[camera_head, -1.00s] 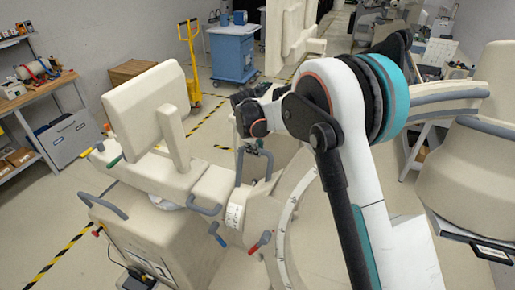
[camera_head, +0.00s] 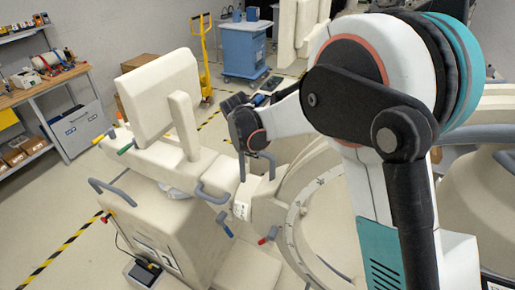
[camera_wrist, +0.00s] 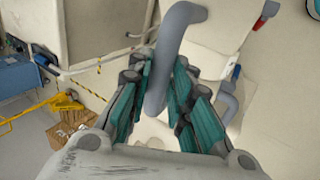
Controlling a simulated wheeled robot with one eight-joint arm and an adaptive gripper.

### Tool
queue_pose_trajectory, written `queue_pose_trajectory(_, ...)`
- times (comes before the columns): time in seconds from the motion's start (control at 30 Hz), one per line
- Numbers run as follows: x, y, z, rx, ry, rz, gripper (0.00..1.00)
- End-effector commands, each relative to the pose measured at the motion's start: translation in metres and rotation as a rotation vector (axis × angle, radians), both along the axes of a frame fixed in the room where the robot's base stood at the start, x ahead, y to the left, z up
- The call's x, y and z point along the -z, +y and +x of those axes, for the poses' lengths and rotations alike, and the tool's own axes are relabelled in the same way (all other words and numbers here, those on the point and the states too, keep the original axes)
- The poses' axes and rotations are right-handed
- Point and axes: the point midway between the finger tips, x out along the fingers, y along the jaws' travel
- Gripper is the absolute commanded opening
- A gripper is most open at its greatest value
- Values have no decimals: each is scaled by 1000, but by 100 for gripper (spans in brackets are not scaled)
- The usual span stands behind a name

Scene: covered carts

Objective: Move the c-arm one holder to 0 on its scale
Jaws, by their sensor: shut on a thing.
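The beige c-arm holder (camera_head: 265,212) is near the middle of the head view, beside the curved c-arm arc (camera_head: 291,225), which has tick marks. A white scale label (camera_head: 240,210) is on its side; its numbers are too small to read. A grey loop handle (camera_head: 269,164) stands on top.
A beige covered cart body (camera_head: 170,225) with a panel and grey handles stands to the left. Blue (camera_head: 225,223) and red (camera_head: 268,236) levers stick out near the holder. Another covered unit is at the right edge. A yellow pallet jack (camera_head: 202,55) and blue cart (camera_head: 245,50) stand behind.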

Motion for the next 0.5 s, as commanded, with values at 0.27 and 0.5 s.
queue_pose_trajectory(0.27, -1, -1, 1, 0, -6, -2, 0)
queue_pose_trajectory(0.5, -2, -1, 2, 1, -7, -2, 40)
